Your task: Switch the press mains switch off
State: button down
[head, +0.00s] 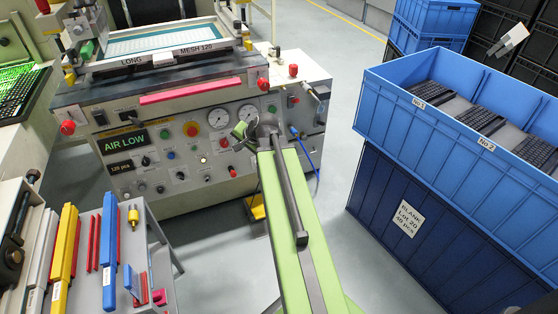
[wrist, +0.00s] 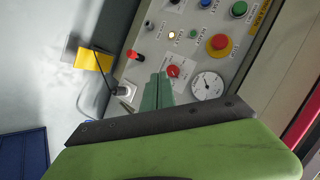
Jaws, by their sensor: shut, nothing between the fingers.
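The press control panel (head: 160,160) faces me, with a display reading AIR LOW (head: 125,140). A red rotary knob on a white label plate (wrist: 173,71) shows in the wrist view; it looks like the mains switch, but its lettering is too small to read. In the head view a small red knob (head: 223,143) shows beside my gripper. My gripper (wrist: 160,77) is shut and empty, its green fingertips just left of the red rotary knob in the wrist view. I cannot tell whether they touch it. In the head view my gripper (head: 240,130) is over the panel's right part.
A red stop button on yellow (wrist: 219,42), a gauge (wrist: 208,86) and a red-tipped lever (wrist: 134,55) are close by. A lamp (wrist: 172,35) is lit. A blue crate (head: 440,130) stands right; a tool table (head: 130,270) stands lower left.

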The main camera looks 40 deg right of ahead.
jog(key=s+d+f+m+t+h+b, duration=0.1)
jog(key=s+d+f+m+h+b, duration=0.1)
jog(key=d, duration=0.8)
jog(key=s+d+f+m+t+h+b, duration=0.2)
jog(key=d+f+m+b, duration=0.3)
jog(key=d+b, duration=0.3)
jog(key=s+d+m, duration=0.1)
jog(key=d, duration=0.2)
jog(key=shift+s+m+h, duration=0.2)
jog(key=shift+m+h, duration=0.2)
jog(key=shift+d+f, duration=0.1)
jog(key=shift+f, duration=0.05)
